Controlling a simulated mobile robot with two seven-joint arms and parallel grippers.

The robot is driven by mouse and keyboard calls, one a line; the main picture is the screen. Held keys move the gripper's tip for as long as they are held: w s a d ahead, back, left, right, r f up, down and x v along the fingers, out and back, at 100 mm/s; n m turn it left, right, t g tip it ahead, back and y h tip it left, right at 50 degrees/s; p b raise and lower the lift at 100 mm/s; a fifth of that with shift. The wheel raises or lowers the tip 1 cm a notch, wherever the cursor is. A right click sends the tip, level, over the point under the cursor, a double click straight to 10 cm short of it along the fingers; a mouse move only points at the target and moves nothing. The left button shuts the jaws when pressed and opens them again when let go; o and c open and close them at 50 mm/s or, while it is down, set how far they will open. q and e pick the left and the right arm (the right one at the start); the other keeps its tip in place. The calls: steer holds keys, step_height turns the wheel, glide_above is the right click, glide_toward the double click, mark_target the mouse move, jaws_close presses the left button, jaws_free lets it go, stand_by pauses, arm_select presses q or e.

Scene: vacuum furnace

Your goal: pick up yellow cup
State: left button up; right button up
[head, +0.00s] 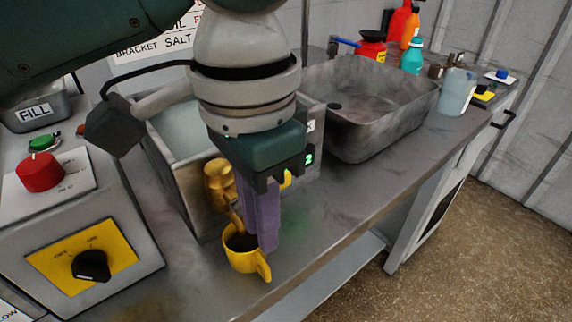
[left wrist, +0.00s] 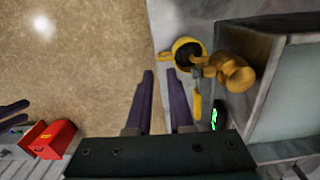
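The yellow cup (head: 240,262) stands upright on the metal counter under a brass spigot, with dark contents or a dark inside. Its handle points toward the counter's front edge. The cup also shows in the left wrist view (left wrist: 180,44), just beyond the fingertips. My left gripper (head: 259,244) points down with its purple fingers at the cup's handle side. In the left wrist view its fingers (left wrist: 160,73) are apart, with nothing seen clamped between them. The handle lies near the gap; contact cannot be told. My right gripper (left wrist: 27,115) shows partly at the left edge, its fingers apart.
The brass spigot (head: 219,182) hangs from a metal tank (head: 175,145) right beside my left gripper. A control box with a red knob (head: 39,171) stands left. A sink basin (head: 372,112) and several bottles stand right. The counter right of the cup is clear.

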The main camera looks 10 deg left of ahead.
mark_target(263, 268)
arm_select(q)
steer(key=f+b, duration=0.1)
steer(key=f, duration=0.8)
steer(key=shift+s+f, duration=0.15)
steer(key=shift+s, duration=0.05)
jaws_close()
